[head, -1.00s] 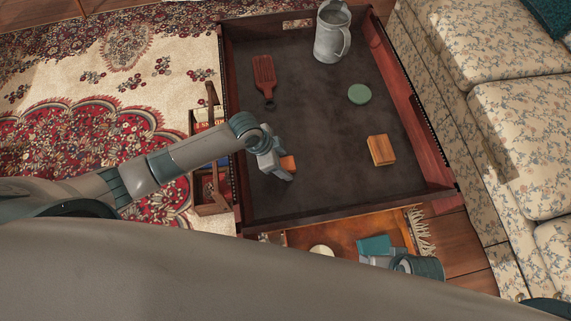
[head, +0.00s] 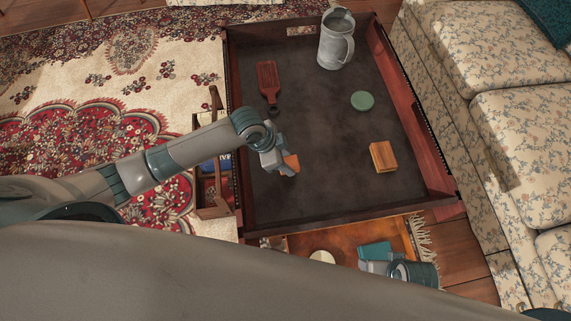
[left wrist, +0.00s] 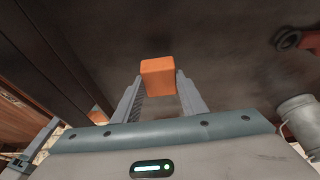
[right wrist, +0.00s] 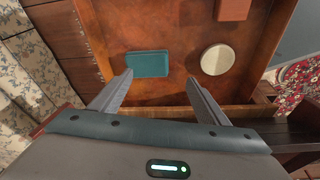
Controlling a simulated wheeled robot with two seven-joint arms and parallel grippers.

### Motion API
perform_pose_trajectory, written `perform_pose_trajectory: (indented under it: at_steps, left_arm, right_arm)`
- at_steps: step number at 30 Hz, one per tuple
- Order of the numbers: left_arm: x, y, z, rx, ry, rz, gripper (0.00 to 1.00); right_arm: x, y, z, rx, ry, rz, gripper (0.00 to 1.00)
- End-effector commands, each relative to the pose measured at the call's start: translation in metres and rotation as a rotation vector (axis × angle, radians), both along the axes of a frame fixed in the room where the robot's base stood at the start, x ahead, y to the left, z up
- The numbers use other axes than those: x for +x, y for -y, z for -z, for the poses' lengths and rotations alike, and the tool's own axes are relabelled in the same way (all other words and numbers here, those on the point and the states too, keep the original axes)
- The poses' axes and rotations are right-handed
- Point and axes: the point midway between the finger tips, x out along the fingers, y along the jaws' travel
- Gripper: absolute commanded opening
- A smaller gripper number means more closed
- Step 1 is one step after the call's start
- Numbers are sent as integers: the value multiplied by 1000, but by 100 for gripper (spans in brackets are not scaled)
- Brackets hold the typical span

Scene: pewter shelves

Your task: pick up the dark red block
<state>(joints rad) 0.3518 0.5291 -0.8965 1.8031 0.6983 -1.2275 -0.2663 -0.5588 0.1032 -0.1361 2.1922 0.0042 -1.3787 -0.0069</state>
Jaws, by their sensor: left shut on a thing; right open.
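My left gripper (head: 284,166) is shut on an orange block (head: 291,161), over the left part of the dark tray floor. In the left wrist view the orange block (left wrist: 158,78) sits between the two fingertips. A reddish-brown block (right wrist: 233,10) shows at the top edge of the right wrist view, on the wooden surface; it is the closest to dark red of the blocks I see. My right gripper (right wrist: 160,84) is open and empty, its fingertips near a teal block (right wrist: 147,64).
The dark tray (head: 335,215) also holds a wood-brown block (head: 383,156), a green disc (head: 362,100), a red-brown paddle (head: 268,82) and a grey tankard (head: 336,40). A cream disc (right wrist: 217,59) lies beside the teal block. The tray's middle is clear.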

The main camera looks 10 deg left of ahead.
Motion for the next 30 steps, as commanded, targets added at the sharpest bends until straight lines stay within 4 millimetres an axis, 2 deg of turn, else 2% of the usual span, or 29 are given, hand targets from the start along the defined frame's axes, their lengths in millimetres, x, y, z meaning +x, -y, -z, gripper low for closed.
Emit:
perform_pose_trajectory:
  at_steps: [1,6,15,21,30]
  left_arm:
    - [-4,15,-6,-8,0,8,17]
    - [-13,47,-26,-8,0,7,17]
    - [-25,95,-55,-6,-1,6,17]
    - [-28,108,-63,-4,-1,3,17]
    - [-29,111,-65,-3,-2,2,17]
  right_arm:
    - [1,0,2,0,-1,-1,69]
    - [3,0,7,0,2,0,69]
    - [5,0,23,1,-1,0,69]
    - [13,1,27,0,7,0,69]
    - [12,0,27,1,8,0,69]
